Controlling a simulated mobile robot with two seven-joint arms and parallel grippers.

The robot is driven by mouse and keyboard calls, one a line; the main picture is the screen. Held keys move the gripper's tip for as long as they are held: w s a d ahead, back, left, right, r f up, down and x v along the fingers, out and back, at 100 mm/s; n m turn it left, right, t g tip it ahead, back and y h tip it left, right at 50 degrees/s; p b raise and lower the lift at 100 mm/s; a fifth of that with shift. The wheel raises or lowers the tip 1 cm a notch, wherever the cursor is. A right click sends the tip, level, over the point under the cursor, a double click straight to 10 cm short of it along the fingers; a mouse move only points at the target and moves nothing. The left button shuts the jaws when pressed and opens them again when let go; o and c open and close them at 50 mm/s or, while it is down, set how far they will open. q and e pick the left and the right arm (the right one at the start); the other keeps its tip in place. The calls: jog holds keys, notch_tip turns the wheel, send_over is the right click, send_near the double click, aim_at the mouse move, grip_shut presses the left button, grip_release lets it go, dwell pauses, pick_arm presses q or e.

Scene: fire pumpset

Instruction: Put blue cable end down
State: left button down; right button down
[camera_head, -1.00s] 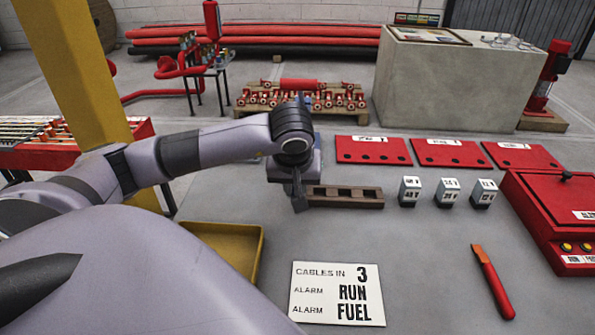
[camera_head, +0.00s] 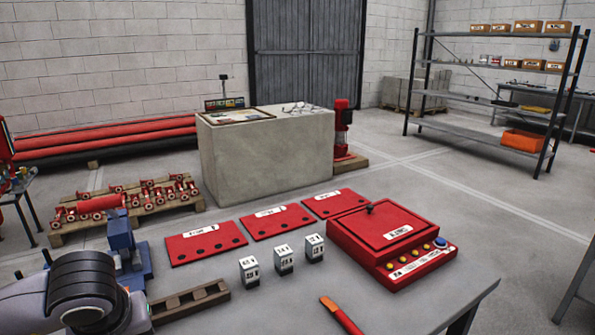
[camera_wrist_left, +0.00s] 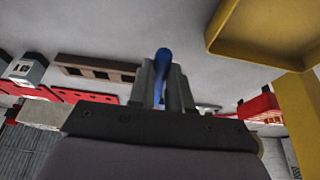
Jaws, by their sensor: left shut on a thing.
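The blue cable end (camera_wrist_left: 163,60) shows in the left wrist view, sticking out between the fingers of my left gripper (camera_wrist_left: 162,84). The gripper is shut on it, over the grey table top (camera_wrist_left: 190,30). In the head view only rounded links of my left arm show at the lower left; the fingers and the cable end are hidden there. I cannot tell whether the cable end touches the table. My right gripper is in neither view.
A dark slotted wooden block (camera_head: 190,301) and a blue vise-like thing (camera_head: 124,243) are near my left arm. Three marked blocks (camera_head: 284,260), red plates (camera_head: 272,223), a red control box (camera_head: 391,236) and an orange-handled tool (camera_head: 340,315) lie on the table. A yellow tray (camera_wrist_left: 228,17) is nearby.

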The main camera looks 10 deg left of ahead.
pick_arm(q)
jog(key=shift+m, duration=0.3)
jog(key=r, duration=0.1)
jog(key=r+p, duration=0.1)
jog(key=r, duration=0.1)
jog(key=r+p, duration=0.1)
jog(key=shift+w+d+r, duration=0.2)
jog(key=shift+d+r, duration=0.15)
jog(key=shift+r, duration=0.05)
jog(key=w+d+m+t+h+p, duration=0.1)
jog(key=w+d+m+h+p, duration=0.1)
jog(key=w+d+m+p, duration=0.2)
jog(key=d+m, duration=0.3)
jog(key=d, duration=0.2)
jog(key=shift+w+d+r+h, duration=0.15)
jog(key=shift+w+d+h, duration=0.15)
jog(key=shift+d+h, duration=0.1)
jog(key=shift+r, duration=0.1)
